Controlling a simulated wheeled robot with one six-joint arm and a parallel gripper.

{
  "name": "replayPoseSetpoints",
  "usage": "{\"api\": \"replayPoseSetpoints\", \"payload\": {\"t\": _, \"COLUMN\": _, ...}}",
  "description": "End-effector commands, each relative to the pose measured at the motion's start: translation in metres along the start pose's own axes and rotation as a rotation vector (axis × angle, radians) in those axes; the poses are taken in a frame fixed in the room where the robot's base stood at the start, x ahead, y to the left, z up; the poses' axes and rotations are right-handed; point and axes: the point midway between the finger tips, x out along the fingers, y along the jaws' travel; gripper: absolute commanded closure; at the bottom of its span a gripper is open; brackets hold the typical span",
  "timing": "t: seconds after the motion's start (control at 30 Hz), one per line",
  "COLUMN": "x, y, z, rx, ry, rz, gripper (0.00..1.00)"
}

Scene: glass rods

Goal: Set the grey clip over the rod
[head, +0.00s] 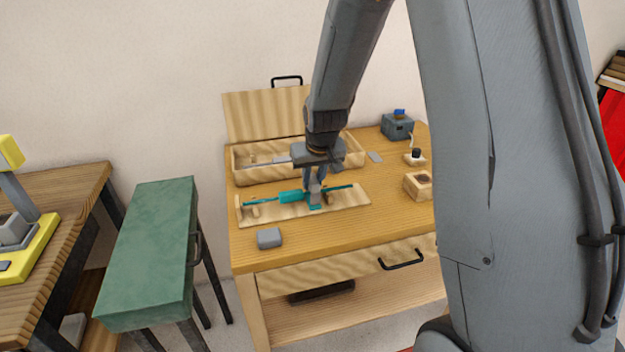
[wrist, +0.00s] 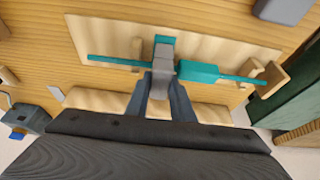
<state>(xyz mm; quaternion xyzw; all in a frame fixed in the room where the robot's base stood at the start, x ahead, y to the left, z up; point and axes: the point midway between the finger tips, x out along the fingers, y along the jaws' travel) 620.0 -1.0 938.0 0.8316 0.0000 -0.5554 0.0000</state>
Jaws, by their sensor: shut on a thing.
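A thin teal rod (head: 340,188) with a thicker teal sleeve (head: 291,197) lies across wooden supports on a pale wooden board (head: 352,199). In the wrist view the rod (wrist: 112,60) runs left to right, with the sleeve (wrist: 197,72) right of my fingers. My gripper (head: 314,181) is shut on the grey clip (head: 314,191), which also shows between my fingertips in the wrist view (wrist: 162,66). The clip is at the rod, just beside the sleeve. A teal block (head: 315,205) shows at its lower end. I cannot tell whether the clip touches or straddles the rod.
A grey block (head: 269,238) lies in front of the board. An open wooden box (head: 243,173) stands behind it. A small wooden block with a dark hole (head: 418,184) and a blue-grey device (head: 398,126) are at the right. The table's front right is clear.

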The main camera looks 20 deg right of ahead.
Motion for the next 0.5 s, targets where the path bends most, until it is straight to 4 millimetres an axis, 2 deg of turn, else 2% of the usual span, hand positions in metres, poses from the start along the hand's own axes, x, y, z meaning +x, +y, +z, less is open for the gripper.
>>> {"api": "replayPoseSetpoints", "payload": {"t": 0.5, "x": 0.0026, "y": 0.0000, "z": 0.0013, "rx": 0.000, "ry": 0.000, "rz": 0.000, "gripper": 1.00}}
